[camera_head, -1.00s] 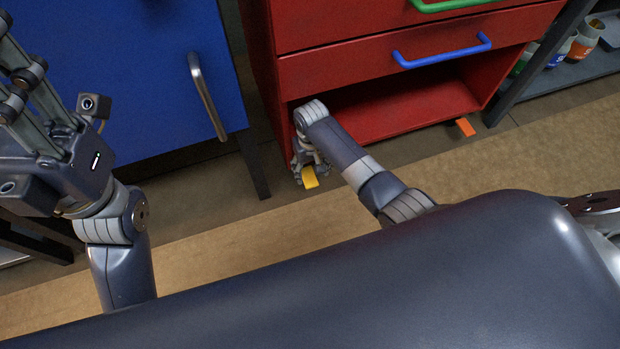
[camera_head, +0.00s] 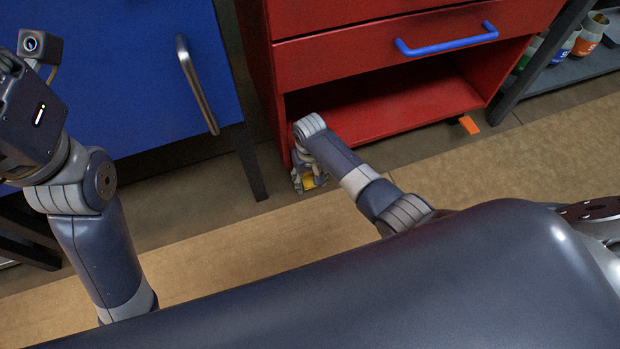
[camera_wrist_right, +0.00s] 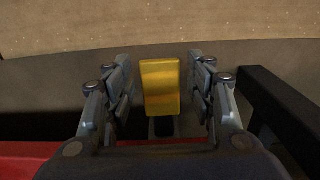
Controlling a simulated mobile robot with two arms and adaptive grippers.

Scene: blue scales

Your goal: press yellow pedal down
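The yellow pedal (camera_head: 309,182) is low at the front left corner of the red cabinet in the head view, mostly hidden by my right gripper. In the right wrist view the pedal (camera_wrist_right: 160,88) is a yellow block between the two spread fingers, with gaps on both sides. My right gripper (camera_wrist_right: 161,75) is open around it; contact with the pedal cannot be seen. It also shows in the head view (camera_head: 311,176). My left gripper (camera_head: 30,120) is at the left edge of the head view, with its fingers mostly cut off.
The red cabinet (camera_head: 400,55) has a drawer with a blue handle (camera_head: 446,39) above an open bay. An orange pedal (camera_head: 468,124) sits at its right. A blue cabinet (camera_head: 120,80) stands left. Open floor (camera_head: 540,160) lies in front. A shelf with jars is at the right.

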